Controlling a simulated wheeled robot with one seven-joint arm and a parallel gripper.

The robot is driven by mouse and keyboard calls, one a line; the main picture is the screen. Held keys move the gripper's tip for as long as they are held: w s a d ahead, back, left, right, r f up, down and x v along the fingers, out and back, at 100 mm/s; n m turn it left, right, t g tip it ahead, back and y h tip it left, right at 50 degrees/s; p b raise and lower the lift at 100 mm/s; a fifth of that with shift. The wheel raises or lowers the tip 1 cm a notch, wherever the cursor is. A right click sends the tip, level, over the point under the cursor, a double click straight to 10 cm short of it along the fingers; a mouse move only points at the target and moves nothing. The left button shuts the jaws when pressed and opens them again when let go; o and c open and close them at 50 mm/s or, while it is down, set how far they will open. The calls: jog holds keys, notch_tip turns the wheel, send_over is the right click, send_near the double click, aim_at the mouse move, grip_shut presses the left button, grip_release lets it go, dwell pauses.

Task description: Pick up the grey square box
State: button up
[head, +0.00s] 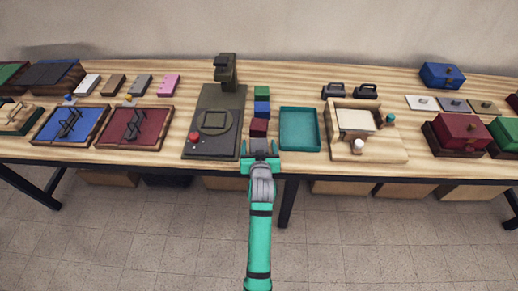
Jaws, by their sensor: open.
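A small flat grey box (141,85) lies near the back of the table on the left, in a row between a dark brown box (114,85) and a pink box (168,85). From this view I cannot tell whether it is truly square. My teal gripper (261,154) is at the table's front edge, near the middle. It is open and appears empty. It is well to the right and in front of the grey box, apart from it.
A dark machine (199,154) with a red button stands between my gripper and the grey box. Stacked-looking coloured blocks (261,107), a teal tray (299,130) and a wooden box (362,146) are nearby. Blue (58,139) and red (125,139) trays lie in front of the row.

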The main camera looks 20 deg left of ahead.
jog(key=shift+s, duration=0.15)
jog(key=c, duration=1.2)
jog(key=shift+r, duration=0.1)
